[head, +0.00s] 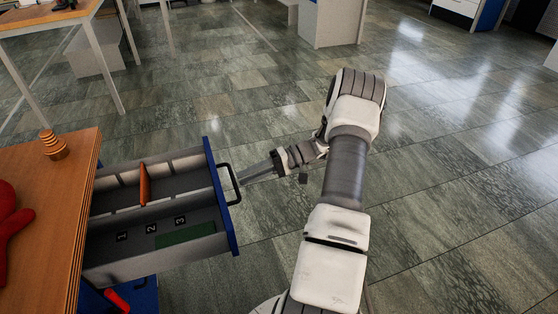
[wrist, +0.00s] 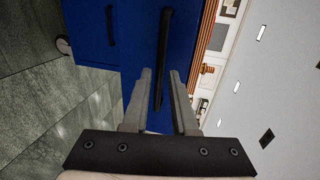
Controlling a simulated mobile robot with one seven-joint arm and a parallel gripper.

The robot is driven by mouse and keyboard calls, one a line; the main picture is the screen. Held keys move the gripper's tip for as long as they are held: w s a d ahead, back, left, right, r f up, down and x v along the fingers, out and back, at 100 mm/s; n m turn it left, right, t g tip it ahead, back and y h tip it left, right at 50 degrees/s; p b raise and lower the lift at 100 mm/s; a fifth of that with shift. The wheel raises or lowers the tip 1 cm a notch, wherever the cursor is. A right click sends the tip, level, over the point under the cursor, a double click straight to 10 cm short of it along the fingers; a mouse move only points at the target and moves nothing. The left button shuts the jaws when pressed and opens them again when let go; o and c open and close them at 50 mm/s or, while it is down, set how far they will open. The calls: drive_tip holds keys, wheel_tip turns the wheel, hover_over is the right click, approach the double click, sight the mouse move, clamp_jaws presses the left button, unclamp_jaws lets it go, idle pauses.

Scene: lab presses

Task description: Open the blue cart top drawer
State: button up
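The blue cart's top drawer (head: 165,262) is pulled out well past the wooden cart top (head: 65,215). Its blue front (head: 222,200) carries a black bar handle (head: 237,190), which also shows in the wrist view (wrist: 164,45). My gripper (head: 242,180) is at the handle, reaching in from the right. In the wrist view my gripper (wrist: 161,72) has its two grey fingers apart, with the handle between them and gaps visible on both sides. I cannot tell whether either finger touches the handle.
The drawer holds an orange divider (head: 144,183), number labels and a green piece (head: 186,235). A brown stacked object (head: 53,145) and a red object (head: 10,215) sit on the cart top. A red-handled item (head: 117,300) shows below the drawer. The floor to the right is clear.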

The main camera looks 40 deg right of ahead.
drive_tip(key=p+v, duration=0.1)
drive_tip(key=v, duration=1.2)
